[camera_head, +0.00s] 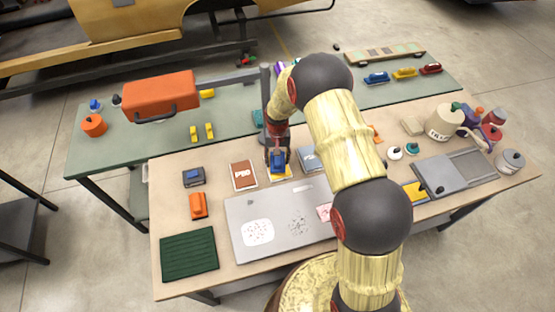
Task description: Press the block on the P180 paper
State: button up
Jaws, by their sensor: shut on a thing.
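My gripper (278,158) points down over the middle of the tan table and is shut on a small blue block (278,165). The block is at or just above a yellow sheet of paper (283,177); I cannot tell whether it touches. The gripper and block hide much of that sheet and any label on it. To its left lies a brown-red paper (243,176) with a white label that starts with P; its number is too small to read surely. To the right lies a grey-blue paper (309,160), partly hidden by my arm.
A grey panel (245,215) with white and speckled patches lies in front. An orange block (198,205), a dark box (193,177) and a green ribbed mat (190,254) are at the left. A cream pot (443,122) and grey trays (445,174) are at the right.

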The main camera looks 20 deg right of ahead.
aim_at(279, 162)
jog(key=shift+r+p, duration=1.25)
jog(key=shift+r, duration=1.85)
jog(key=shift+s+r+n, duration=0.1)
jog(key=shift+s+n, duration=0.6)
jog(key=shift+s, duration=0.35)
jog(key=s+b, duration=0.1)
jog(key=b, duration=0.2)
jog(key=shift+s+n+b, duration=0.1)
jog(key=shift+n+b, duration=0.25)
jog(key=shift+n, duration=0.05)
jog(key=b, duration=0.2)
jog(key=shift+b, duration=0.4)
jog(key=b, duration=0.3)
jog(key=shift+s+n, duration=0.1)
jog(key=shift+n, duration=0.3)
jog(key=shift+f+b, duration=0.25)
jog(key=shift+b, duration=0.35)
jog(key=w+f+b, duration=0.1)
jog(key=b, duration=0.4)
